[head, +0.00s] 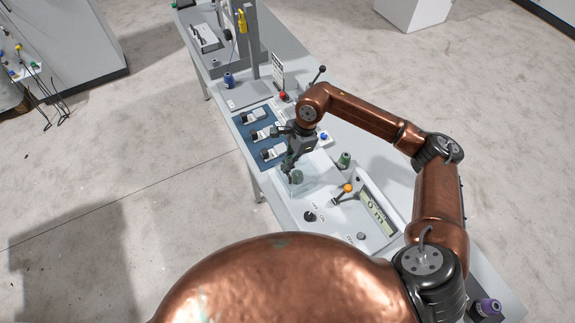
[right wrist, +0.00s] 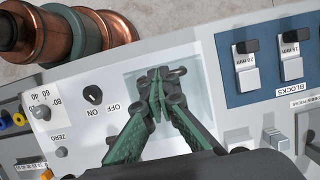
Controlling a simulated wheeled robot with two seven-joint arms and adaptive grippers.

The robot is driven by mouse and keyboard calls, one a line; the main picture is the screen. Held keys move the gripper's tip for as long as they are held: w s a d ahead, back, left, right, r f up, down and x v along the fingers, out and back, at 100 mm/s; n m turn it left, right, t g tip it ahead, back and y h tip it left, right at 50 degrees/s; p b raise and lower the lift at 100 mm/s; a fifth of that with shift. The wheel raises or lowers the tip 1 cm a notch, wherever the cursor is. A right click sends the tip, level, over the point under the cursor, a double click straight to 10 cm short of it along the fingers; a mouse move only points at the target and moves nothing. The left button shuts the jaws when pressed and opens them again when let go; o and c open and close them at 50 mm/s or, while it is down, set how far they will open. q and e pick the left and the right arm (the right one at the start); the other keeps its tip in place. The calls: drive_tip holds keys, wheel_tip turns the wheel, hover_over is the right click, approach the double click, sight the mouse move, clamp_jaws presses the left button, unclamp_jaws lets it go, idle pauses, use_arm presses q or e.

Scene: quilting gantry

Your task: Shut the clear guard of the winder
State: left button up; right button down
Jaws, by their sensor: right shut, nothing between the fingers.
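The winder (head: 372,240) is a pale grey unit with knobs and a counter window, at the near end of the long bench in the head view. Its clear guard (head: 312,183) is a faint, see-through panel at the winder's left end. In the right wrist view the guard (right wrist: 203,118) looks like a pale bluish square. My right gripper (head: 295,177) is shut and empty. Its green fingers (right wrist: 157,92) lie over the guard area in the wrist view. I cannot tell if they touch the guard, or how far it stands open. My left gripper is out of view.
An orange-tipped lever (head: 347,188) and a black ON/OFF knob (right wrist: 93,95) are on the winder. A green spool (head: 344,160) stands close behind. A purple spool (head: 487,308) stands at the near right.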

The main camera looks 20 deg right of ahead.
drive_tip(key=shift+r, duration=0.1)
drive_tip(key=shift+d+r, duration=0.1)
drive_tip(key=shift+r, duration=0.2)
wheel_tip(320, 180, up, 3)
wheel_tip(320, 180, up, 10)
drive_tip(key=b, duration=0.1)
hover_over(294, 173)
drive_tip(key=shift+w+d, duration=0.1)
drive_tip(key=x, duration=0.4)
drive_tip(key=d+x, duration=0.1)
drive_tip(key=x, duration=0.4)
drive_tip(key=p+x, duration=0.1)
drive_tip(key=x, duration=0.4)
drive_tip(key=shift+w+d+f, duration=0.2)
drive_tip(key=shift+f, duration=0.05)
drive_tip(key=shift+r, duration=0.1)
drive_tip(key=shift+r, duration=0.1)
